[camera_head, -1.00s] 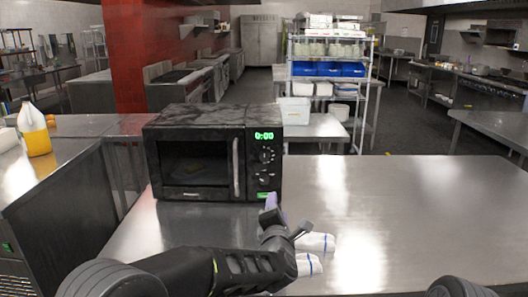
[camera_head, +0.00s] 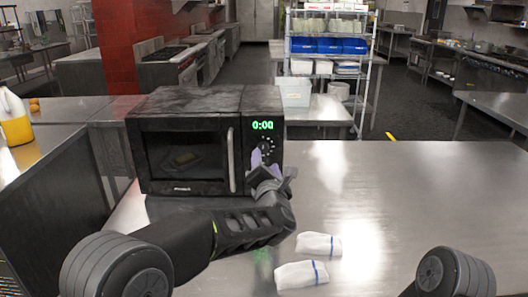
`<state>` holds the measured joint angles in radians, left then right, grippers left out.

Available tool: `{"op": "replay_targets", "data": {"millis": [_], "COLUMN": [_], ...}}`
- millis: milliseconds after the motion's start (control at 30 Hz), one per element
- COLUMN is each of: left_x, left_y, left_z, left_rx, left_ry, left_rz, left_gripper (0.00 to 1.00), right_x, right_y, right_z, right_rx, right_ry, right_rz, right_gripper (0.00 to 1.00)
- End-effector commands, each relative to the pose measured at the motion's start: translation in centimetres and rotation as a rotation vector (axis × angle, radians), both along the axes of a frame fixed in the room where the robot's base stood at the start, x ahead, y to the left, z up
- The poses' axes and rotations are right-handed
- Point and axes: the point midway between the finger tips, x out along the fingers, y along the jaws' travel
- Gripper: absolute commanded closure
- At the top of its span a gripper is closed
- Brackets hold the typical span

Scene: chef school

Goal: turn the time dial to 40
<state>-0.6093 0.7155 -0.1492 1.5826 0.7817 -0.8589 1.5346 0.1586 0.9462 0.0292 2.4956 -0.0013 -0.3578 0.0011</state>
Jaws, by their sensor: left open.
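A black microwave (camera_head: 180,158) stands on the steel table with its door shut. Its display (camera_head: 263,125) reads 0:00 in green. The upper knob (camera_head: 267,142) on the control panel shows in part. My left gripper (camera_head: 262,165) is in front of the lower panel, with its pale purple fingertips close to the lower dial, which it hides. The jaws are open. I cannot tell whether the fingertips touch the dial. My right gripper is not in view.
Two rolled white cloths with blue stripes (camera_head: 318,244) lie on the steel table (camera_head: 400,200) right of my left arm. The table's right side is clear. A bottle with yellow liquid (camera_head: 15,125) stands on the left counter. A wire shelf with blue bins (camera_head: 330,46) stands behind.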

Motion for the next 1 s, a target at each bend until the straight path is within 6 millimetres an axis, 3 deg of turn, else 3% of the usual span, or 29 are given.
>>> {"op": "replay_targets", "data": {"millis": [300, 433, 800, 1000], "left_x": [4.8, 6.0, 6.5, 6.5], "left_y": [0.3, 0.5, 0.5, 0.5], "left_z": [0.2, 0.1, 0.0, 0.0], "left_rx": [0.001, 0.001, 0.001, 0.001], "left_ry": [0.001, -0.001, -0.001, 0.000], "left_rz": [0.001, 0.001, 0.001, 0.000], "left_gripper": [0.47, 0.47, 0.48, 0.65], "right_x": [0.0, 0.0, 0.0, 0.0], "right_y": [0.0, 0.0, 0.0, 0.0], "right_z": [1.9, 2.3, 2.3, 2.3], "right_rx": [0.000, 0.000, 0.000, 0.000], "right_ry": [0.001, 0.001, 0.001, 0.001], "right_rz": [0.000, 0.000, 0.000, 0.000], "right_gripper": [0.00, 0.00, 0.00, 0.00]}}
